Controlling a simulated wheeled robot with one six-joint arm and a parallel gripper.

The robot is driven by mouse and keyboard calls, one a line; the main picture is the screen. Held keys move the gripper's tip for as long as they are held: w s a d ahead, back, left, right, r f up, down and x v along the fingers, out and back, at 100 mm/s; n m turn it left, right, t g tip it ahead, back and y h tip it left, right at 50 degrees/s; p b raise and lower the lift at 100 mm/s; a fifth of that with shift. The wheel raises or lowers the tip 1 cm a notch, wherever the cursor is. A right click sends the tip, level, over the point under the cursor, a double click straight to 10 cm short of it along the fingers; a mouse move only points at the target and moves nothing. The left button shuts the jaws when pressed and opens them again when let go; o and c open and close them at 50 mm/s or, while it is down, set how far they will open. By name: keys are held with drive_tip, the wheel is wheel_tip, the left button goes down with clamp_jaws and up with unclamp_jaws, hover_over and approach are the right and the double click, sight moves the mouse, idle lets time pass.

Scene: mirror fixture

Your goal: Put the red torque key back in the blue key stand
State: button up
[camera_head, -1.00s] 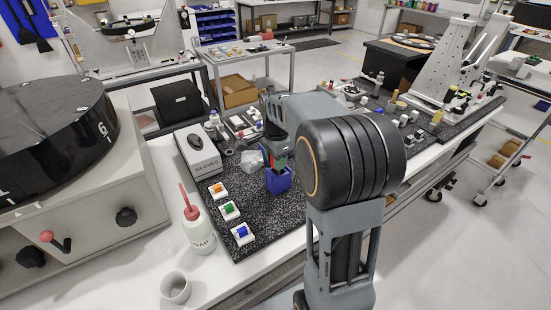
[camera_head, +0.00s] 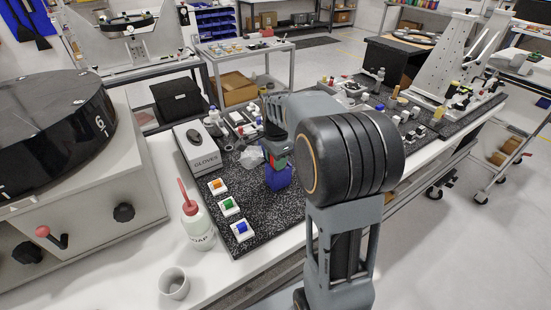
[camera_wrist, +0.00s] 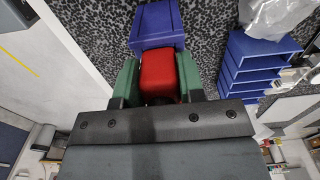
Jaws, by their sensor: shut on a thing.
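The red torque key (camera_wrist: 158,76) is between the green fingertips of my gripper (camera_wrist: 157,82), which is shut on it. In the head view my gripper (camera_head: 278,158) points down at the blue key stand (camera_head: 279,179), with a bit of red showing at its tip. The stand stands on the speckled dark mat. In the wrist view the blue stand (camera_wrist: 157,24) lies just beyond the key, and their outlines meet. The key's lower part is hidden, so I cannot tell whether it is inside the stand.
A soap bottle (camera_head: 198,227) and a cup (camera_head: 174,284) stand at the front left.

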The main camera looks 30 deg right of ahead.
idle(0.3)
drive_tip(key=o, duration=1.2)
drive_tip(key=shift+c, duration=0.2)
wheel_tip(320, 180, up, 14)
drive_tip(key=shift+f, duration=0.15)
drive_tip(key=shift+a, duration=0.1)
